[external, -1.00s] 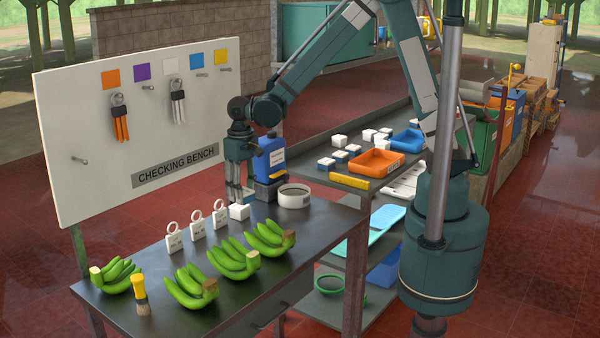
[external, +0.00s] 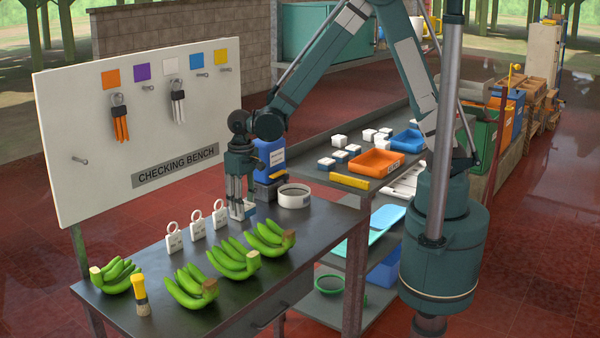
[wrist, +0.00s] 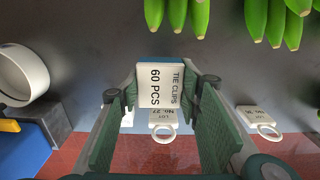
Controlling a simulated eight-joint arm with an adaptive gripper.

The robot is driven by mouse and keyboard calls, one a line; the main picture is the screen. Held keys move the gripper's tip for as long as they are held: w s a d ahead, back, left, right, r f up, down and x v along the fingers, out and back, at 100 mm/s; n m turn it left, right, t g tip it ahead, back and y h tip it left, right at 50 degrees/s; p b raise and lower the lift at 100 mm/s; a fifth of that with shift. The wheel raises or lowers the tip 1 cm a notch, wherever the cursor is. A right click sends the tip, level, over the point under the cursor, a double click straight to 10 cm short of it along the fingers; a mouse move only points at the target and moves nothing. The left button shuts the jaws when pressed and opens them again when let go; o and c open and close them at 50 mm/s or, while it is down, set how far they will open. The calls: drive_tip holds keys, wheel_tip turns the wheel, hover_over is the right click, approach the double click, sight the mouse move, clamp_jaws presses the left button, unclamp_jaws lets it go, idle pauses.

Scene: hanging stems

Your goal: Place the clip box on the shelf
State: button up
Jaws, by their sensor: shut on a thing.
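The clip box (wrist: 160,84) is a small white box printed "TIE CLIPS 60 PCS" in the wrist view. In the external view the box (external: 247,211) is low at the bench top, partly hidden by the fingers. My gripper (external: 240,209) points down and is shut on the box, with a green finger on each side in the wrist view (wrist: 167,90). I cannot tell whether the box touches the bench. The shelf unit beside the bench has an upper surface (external: 318,171) with white and blue-white boxes, and a lower shelf (external: 345,318).
Green banana hands (external: 232,258) and ring-topped lot tags (external: 197,228) stand left of and in front of the gripper. A white tape roll (external: 293,196) and a blue container (external: 268,160) are close by. An orange tray (external: 375,163) and blue tray (external: 407,140) occupy the upper shelf.

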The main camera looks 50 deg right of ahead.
drive_tip(key=shift+f, duration=2)
drive_tip(key=shift+f, duration=0.1)
drive_tip(key=shift+f, duration=2)
drive_tip(key=shift+f+b, duration=0.15)
drive_tip(key=shift+b, duration=0.15)
drive_tip(key=o, duration=0.9)
drive_tip(key=shift+r+p, duration=0.4)
drive_tip(key=shift+r, duration=5.8)
